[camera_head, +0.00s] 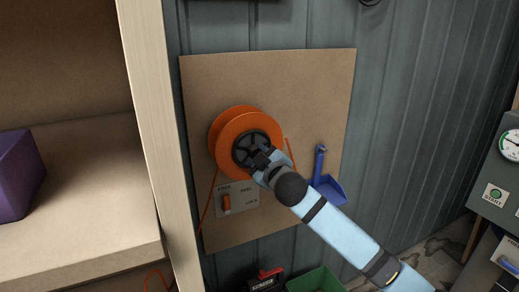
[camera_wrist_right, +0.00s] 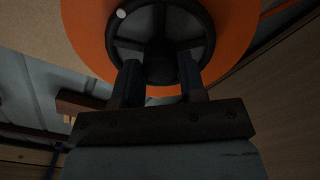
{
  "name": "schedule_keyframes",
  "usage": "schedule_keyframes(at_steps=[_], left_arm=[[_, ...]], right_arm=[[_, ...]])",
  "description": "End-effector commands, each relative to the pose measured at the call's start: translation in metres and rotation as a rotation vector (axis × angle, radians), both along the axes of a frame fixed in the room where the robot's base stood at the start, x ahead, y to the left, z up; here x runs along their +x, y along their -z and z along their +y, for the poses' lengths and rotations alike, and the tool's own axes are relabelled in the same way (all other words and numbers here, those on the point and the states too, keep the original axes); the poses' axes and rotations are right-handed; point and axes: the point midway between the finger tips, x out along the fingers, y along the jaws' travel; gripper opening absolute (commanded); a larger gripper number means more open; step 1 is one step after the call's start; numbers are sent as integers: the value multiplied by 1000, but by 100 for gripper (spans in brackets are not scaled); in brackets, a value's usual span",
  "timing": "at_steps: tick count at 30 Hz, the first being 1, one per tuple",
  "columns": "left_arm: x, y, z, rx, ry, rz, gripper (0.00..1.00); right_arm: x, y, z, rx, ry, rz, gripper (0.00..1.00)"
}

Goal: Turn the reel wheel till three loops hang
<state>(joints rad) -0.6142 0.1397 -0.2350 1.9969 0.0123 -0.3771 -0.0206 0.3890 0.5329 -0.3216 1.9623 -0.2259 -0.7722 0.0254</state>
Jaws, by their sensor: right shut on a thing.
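The orange reel (camera_head: 228,128) is mounted on a brown board on the wall. Its dark spoked wheel (camera_head: 244,138) faces me, and the wheel also shows in the right wrist view (camera_wrist_right: 160,62). My right gripper (camera_head: 262,160) is at the wheel's lower right rim; in the right wrist view its two fingers (camera_wrist_right: 160,82) are shut on the wheel. An orange line (camera_head: 208,205) hangs from the reel's left side, and another short stretch (camera_head: 290,150) shows at its right. Separate hanging loops cannot be made out. My left gripper is not in view.
A blue scoop (camera_head: 326,187) hangs to the right. A wooden post (camera_head: 158,110) and shelf with a purple box (camera_head: 17,175) stand left. A green bin (camera_head: 316,281) is below.

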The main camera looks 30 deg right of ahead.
Motion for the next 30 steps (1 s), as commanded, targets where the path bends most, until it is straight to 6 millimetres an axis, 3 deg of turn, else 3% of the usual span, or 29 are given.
schedule_keyframes(at_steps=[3,21,30], left_arm=[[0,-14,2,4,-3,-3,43],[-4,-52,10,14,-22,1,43],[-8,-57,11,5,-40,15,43]], right_arm=[[0,-4,0,-114,1,9,14],[0,-5,-1,-682,-1,40,14],[0,-3,-1,-966,-1,56,14]])
